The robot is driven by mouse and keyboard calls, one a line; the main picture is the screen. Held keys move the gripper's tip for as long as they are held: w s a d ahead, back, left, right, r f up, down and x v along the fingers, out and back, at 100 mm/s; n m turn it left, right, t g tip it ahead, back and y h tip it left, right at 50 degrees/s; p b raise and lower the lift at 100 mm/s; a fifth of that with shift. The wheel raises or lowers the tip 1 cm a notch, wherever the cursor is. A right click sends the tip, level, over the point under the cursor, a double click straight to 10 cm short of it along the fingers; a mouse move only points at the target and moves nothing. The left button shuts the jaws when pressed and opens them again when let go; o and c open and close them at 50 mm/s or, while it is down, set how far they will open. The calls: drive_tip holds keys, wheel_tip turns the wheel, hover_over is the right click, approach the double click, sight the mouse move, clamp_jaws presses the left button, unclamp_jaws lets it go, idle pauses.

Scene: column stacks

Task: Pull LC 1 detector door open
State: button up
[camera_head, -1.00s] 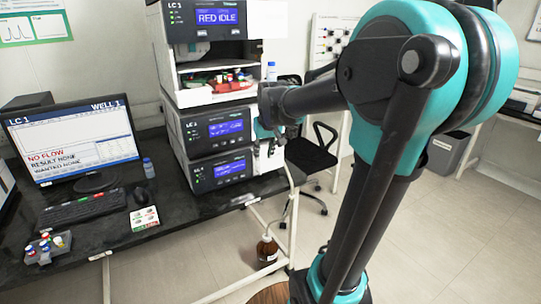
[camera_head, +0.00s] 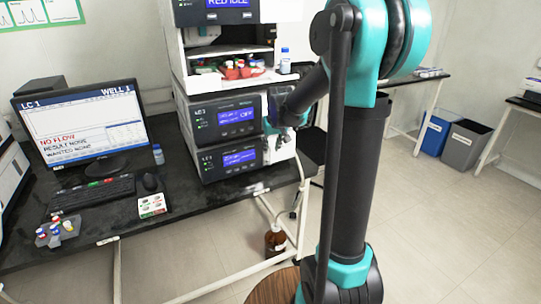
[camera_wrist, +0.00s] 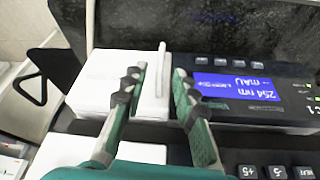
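The LC 1 stack of instruments stands on the dark bench. In the wrist view, which is upside down, the detector has a blue display (camera_wrist: 236,86) reading 254 nm. Its white door (camera_wrist: 100,80) carries a thin upright handle (camera_wrist: 161,62). My gripper (camera_wrist: 158,80) is open, with one dark-tipped finger on each side of the handle. I see gaps beside the handle; contact is not clear. In the head view, my gripper (camera_head: 292,138) is at the right end of the lower modules (camera_head: 225,163), and my arm hides part of their fronts.
A monitor (camera_head: 85,130) and keyboard (camera_head: 92,194) stand on the bench at left, with a vial rack (camera_head: 55,233) in front. A brown bottle (camera_head: 275,241) is below the bench. Blue and grey bins (camera_head: 466,145) stand at the back right. The floor at right is clear.

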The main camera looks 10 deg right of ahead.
sight(270, 162)
drive_tip(key=shift+x, duration=2.65)
clamp_jaws()
